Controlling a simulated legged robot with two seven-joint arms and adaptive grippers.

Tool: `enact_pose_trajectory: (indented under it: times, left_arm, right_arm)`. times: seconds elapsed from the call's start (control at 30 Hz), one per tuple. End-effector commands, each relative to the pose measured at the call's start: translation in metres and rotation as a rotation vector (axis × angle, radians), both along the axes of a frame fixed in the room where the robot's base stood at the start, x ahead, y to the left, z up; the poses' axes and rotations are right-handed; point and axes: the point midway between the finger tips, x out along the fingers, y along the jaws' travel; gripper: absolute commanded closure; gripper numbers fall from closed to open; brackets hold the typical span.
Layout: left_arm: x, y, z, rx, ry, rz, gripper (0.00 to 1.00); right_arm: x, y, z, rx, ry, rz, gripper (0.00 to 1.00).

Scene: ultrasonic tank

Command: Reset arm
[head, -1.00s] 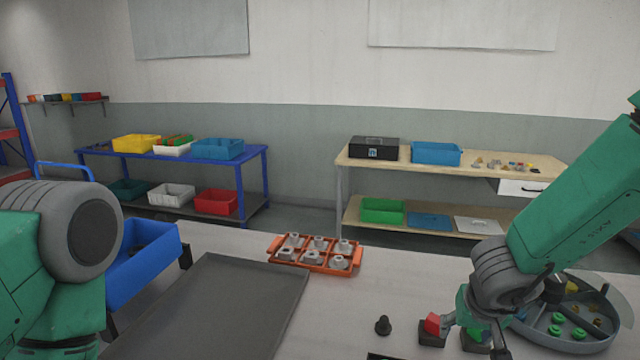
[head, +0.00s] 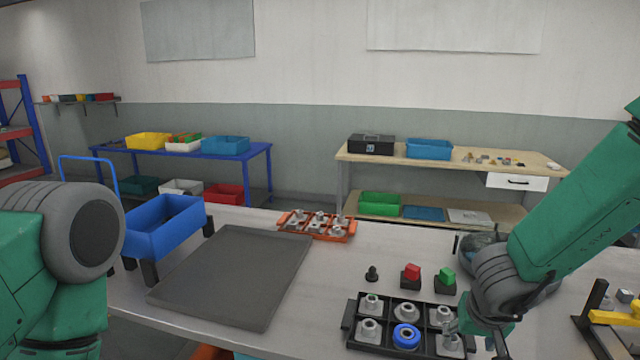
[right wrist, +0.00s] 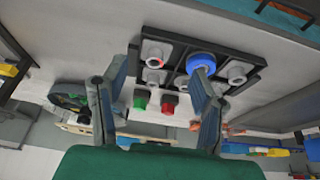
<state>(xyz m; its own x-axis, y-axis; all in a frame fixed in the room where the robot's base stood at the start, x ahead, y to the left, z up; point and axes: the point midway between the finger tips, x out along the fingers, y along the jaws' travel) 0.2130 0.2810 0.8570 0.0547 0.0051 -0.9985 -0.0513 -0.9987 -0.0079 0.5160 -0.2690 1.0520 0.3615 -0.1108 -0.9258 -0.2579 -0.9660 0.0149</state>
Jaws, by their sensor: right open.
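My right gripper (head: 477,338) hangs at the lower right of the head view, over the right end of a black tray (head: 347,316). Its two fingers are apart in the right wrist view (right wrist: 158,85), with nothing between them that they hold. The tray holds several grey fittings and a blue ring part (head: 407,337), which also shows in the wrist view (right wrist: 201,62). Part of the tray is hidden behind the gripper. My left arm shows at the left edge; its gripper is out of view.
A round bowl (head: 484,243) is partly hidden by my right arm. An orange tray (head: 340,232), grey mat (head: 235,275) and blue bin (head: 165,228) lie left.

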Motion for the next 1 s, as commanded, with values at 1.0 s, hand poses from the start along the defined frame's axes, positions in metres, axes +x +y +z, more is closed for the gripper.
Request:
enact_pose_trajectory:
  times: [1.0]
  left_arm:
    - [0.0, 0.0, -0.141, 0.0, 0.0, 0.0, 0.6]
  right_arm:
    - [-0.276, -0.021, -0.332, -0.024, 0.291, 0.295, 0.46]
